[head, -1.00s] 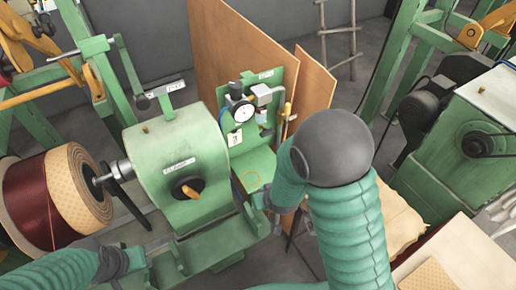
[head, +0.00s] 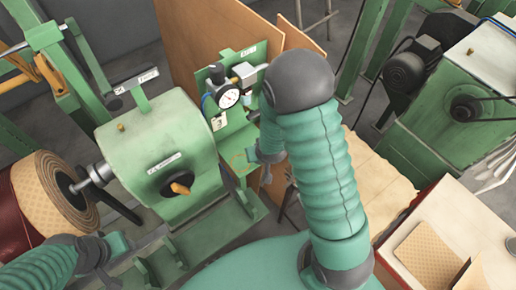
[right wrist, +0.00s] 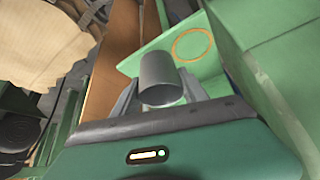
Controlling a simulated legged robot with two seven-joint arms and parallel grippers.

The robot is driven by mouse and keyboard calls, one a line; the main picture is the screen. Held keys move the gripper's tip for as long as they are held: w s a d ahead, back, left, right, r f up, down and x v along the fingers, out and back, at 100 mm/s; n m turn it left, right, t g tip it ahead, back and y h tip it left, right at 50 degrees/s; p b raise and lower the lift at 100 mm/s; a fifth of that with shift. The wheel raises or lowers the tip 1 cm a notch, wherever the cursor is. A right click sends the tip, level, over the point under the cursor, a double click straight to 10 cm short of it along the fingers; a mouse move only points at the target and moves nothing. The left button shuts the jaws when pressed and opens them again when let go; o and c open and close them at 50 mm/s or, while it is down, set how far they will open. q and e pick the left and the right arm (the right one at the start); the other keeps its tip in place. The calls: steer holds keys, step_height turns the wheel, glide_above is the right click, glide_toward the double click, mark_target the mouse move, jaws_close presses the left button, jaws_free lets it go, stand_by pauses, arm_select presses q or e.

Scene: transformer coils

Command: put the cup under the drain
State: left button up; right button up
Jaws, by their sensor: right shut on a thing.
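A grey cup (right wrist: 160,80) is between the fingers of my right gripper (right wrist: 158,92) in the right wrist view. The gripper is shut on it. Beyond the cup lies a green shelf (right wrist: 205,62) with an orange ring (right wrist: 193,45) marked on it. In the head view my right gripper (head: 266,155) is beside the shelf, below the dial gauge (head: 228,97), mostly hidden behind my arm. The drain cannot be made out clearly. My left gripper (head: 120,246) is low at the left, in front of the green machine; its fingers are unclear.
The green machine housing (head: 160,155) with a black and orange knob stands left of the gauge panel. A wound coil (head: 50,190) is at far left. Brown boards (head: 215,35) stand behind. A table (head: 470,225) is at lower right.

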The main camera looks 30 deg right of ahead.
steer(key=w+d, duration=0.2)
steer(key=w, duration=0.1)
steer(key=w+d, duration=0.1)
steer(key=shift+w+d+f+b, duration=0.3)
steer(key=shift+d+f, duration=0.1)
step_height(320, 180, down, 4)
steer(key=b, duration=0.3)
steer(key=shift+d+r, duration=0.1)
steer(key=shift+r, duration=0.05)
steer(key=shift+a+r, duration=0.15)
steer(key=shift+a, duration=0.05)
steer(key=shift+c, duration=0.6)
steer(key=shift+w+a, duration=0.1)
steer(key=shift+a, duration=0.15)
steer(key=o, duration=1.5)
steer(key=shift+d, duration=0.15)
arm_select(q)
steer(key=f, duration=0.1)
steer(key=d+f, duration=0.1)
steer(key=f, duration=0.1)
steer(key=shift+s+d, duration=0.2)
arm_select(e)
steer(key=shift+d, duration=0.25)
